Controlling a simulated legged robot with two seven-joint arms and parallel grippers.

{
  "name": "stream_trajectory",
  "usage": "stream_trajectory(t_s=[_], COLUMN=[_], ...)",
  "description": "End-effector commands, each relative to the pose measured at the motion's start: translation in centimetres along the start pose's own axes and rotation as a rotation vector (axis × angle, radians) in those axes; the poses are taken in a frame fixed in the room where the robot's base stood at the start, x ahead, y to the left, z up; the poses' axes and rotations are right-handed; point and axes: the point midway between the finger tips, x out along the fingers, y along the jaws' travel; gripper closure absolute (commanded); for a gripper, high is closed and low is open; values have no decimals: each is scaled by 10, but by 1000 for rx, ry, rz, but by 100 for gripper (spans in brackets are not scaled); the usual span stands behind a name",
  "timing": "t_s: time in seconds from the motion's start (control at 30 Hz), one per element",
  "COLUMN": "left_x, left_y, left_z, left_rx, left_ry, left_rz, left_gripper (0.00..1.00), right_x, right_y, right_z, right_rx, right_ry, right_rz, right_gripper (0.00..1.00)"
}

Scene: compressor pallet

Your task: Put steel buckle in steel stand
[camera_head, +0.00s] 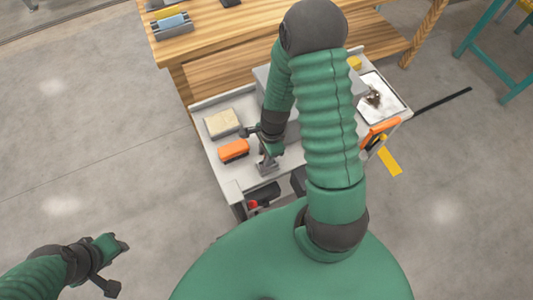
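My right gripper (269,153) points down over the front part of the grey cart top. A small grey metal piece (267,167) is directly below its fingertips, on the cart near the front edge. It looks like the steel stand, but it is too small to be sure. I cannot make out the steel buckle separately; it may be between the fingers or hidden by my arm. Whether the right fingers are closed is too small to tell. My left gripper (120,245) is at the lower left over bare floor, well away from the cart, with nothing visible in it.
An orange brush-like block (234,151) and a tan pad in a tray (222,122) lie left of my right gripper on the cart (235,183). A white tray (392,107) is at right. A wooden table (215,55) stands behind. My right arm hides the cart's middle.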

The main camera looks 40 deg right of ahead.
Motion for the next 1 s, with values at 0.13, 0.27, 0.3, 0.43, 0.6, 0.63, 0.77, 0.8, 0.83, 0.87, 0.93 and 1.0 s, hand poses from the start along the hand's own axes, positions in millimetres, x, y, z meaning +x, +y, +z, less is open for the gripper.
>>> stream_trajectory(t_s=[0.13, 0.27, 0.3, 0.43, 0.6, 0.63, 0.77, 0.8, 0.83, 0.87, 0.93, 1.0], left_x=[-9, -19, -21, -29, -32, -32, -32, -32, -32, -32, -32, -32], left_y=[0, 0, 0, 0, 0, 0, 0, 0, 0, 0, 0, 0], left_z=[-2, -4, -5, -7, -8, -8, -8, -8, -8, -8, -8, -8], left_rx=[0, 0, 0, 1, 0, 0, 0, 0, 0, 0, 0, 0], left_ry=[0, 0, 0, 0, 0, 0, 0, 0, 0, 0, 0, 0], left_rz=[0, 0, 0, 0, 0, 0, 0, 0, 0, 0, 0, 0], left_gripper=[64, 64, 64, 64, 64, 64, 64, 64, 64, 64, 64, 64], right_x=[-25, -61, -72, -102, -122, -125, -142, -150, -155, -160, -170, -176], right_y=[-2, -2, -2, -2, -1, -1, 3, 6, 9, 12, 20, 27], right_z=[-1, -1, 0, 0, 1, 4, 36, 51, 62, 72, 93, 108], right_rx=[1, 0, 0, 1, -10, -40, -510, -741, -918, -1089, -1447, -1706], right_ry=[1, 1, 1, 1, 2, 5, 47, 72, 93, 116, 167, 210], right_rz=[-5, -5, -6, -5, -2, -5, -40, -56, -67, -77, -94, -104], right_gripper=[68, 68, 68, 68, 68, 68, 68, 68, 68, 68, 68, 68])
